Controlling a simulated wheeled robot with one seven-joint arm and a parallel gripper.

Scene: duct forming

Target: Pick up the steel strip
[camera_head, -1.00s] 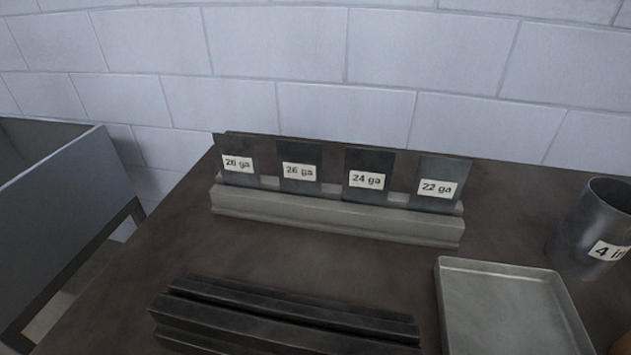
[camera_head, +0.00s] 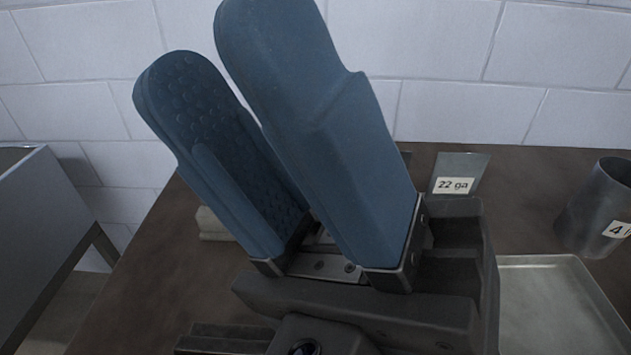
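My gripper (camera_head: 213,55) fills the middle of the head view, close to the camera, with its two blue padded fingers pointing up and to the left. The fingers are apart and I see nothing between them. I cannot tell from this view how far above the bench my gripper is.
A dark 22 ga sample plate (camera_head: 458,172) stands behind my gripper; the other plates and most of their holder (camera_head: 212,224) are hidden. A grey tray (camera_head: 540,262) and a metal cylinder (camera_head: 597,210) are at right. A grey bin (camera_head: 45,235) is at left.

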